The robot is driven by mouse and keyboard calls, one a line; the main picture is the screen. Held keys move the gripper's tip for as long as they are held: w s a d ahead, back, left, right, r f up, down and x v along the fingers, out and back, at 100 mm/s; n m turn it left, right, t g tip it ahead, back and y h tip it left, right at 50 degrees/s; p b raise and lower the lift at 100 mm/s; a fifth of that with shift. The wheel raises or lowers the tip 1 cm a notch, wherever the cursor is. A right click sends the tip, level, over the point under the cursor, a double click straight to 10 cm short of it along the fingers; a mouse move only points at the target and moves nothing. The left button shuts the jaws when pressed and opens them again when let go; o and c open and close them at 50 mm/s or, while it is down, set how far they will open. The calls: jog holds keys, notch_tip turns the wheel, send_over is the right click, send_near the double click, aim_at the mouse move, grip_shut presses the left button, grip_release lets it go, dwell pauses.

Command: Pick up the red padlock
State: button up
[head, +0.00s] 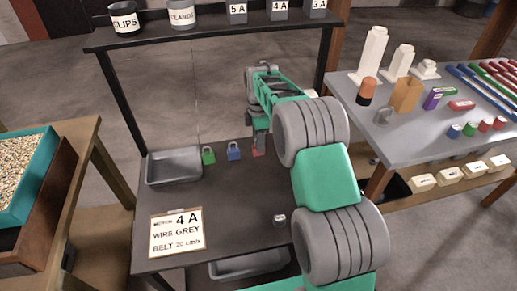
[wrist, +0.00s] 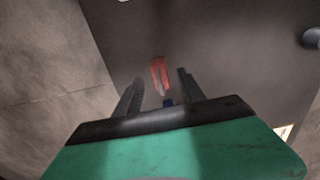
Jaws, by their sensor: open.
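The red padlock (head: 257,150) lies on the dark tabletop, right of a blue padlock (head: 234,151) and a green padlock (head: 208,156). In the head view my gripper (head: 260,136) is over the red padlock and hides part of it. In the wrist view the red padlock (wrist: 160,75) shows between and just beyond the two open fingertips (wrist: 160,80). No contact is visible.
A grey tray (head: 174,179) is at the table's left. A sign card (head: 177,232) and a small grey item (head: 280,220) lie nearer the front. A shelf (head: 215,32) with labelled containers stands behind. A side table (head: 405,150) at right holds many parts. The table middle is clear.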

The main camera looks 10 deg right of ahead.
notch_tip(320, 180, down, 3)
jog(key=shift+f, duration=0.2)
grip_shut()
dwell(0.4)
